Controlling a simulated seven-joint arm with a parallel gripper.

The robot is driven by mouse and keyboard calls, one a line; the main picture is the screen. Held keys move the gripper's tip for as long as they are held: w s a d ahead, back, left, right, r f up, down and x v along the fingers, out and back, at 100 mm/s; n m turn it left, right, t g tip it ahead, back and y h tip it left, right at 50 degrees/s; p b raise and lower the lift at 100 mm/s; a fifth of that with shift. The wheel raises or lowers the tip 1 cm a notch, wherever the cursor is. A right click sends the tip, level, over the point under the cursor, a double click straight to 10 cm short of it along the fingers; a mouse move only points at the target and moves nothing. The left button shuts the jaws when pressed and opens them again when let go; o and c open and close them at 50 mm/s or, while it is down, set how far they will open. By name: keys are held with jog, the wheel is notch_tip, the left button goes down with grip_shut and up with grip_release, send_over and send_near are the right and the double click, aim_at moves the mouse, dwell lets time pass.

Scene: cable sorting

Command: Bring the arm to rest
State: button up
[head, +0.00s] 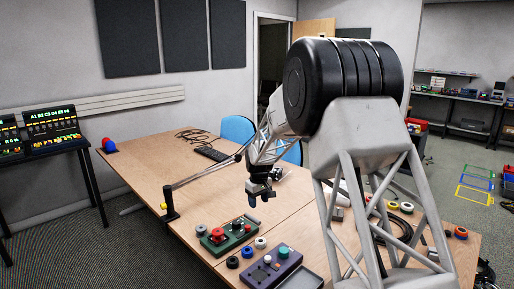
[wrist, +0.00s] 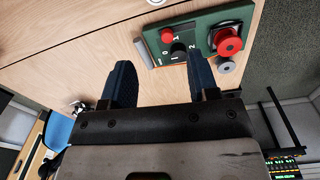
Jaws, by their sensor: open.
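My gripper (head: 256,192) is above the wooden table, behind and slightly right of a green control box in the head view. In the wrist view my gripper (wrist: 152,84) shows two dark blue fingers spread apart with bare table between them. It is open and empty. The green box (wrist: 203,22) with a red knob and a large red button lies beyond the fingertips, apart from them. My arm stands at the right of the head view and hides part of the table.
The table (head: 150,178) also holds a purple box (head: 262,272), a grey tray (head: 306,281), a black cable coil (head: 400,228) and several coloured spools. A thin lamp arm on a black post (head: 170,203) stands at the left edge. The table's left middle is clear.

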jog(key=s+d+r+m, duration=0.1)
jog(key=s+d+r, duration=0.4)
jog(key=s, duration=0.4)
jog(key=s+d+r+m+t, duration=0.1)
jog(key=s+d+r+m, duration=0.15)
jog(key=s+r, duration=0.55)
jog(key=s+d+r+m, duration=0.1)
jog(key=s+d+r, duration=0.35)
jog(key=s, duration=0.55)
jog(key=s+d+m, duration=0.1)
jog(key=s+d, duration=0.2)
jog(key=s, duration=1.3)
jog(key=s+d+m+t, duration=0.1)
jog(key=s+d+m, duration=0.1)
jog(key=s, duration=1.4)
jog(key=shift+d+f, duration=0.35)
jog(key=shift+d, duration=0.1)
jog(key=shift+m, duration=0.25)
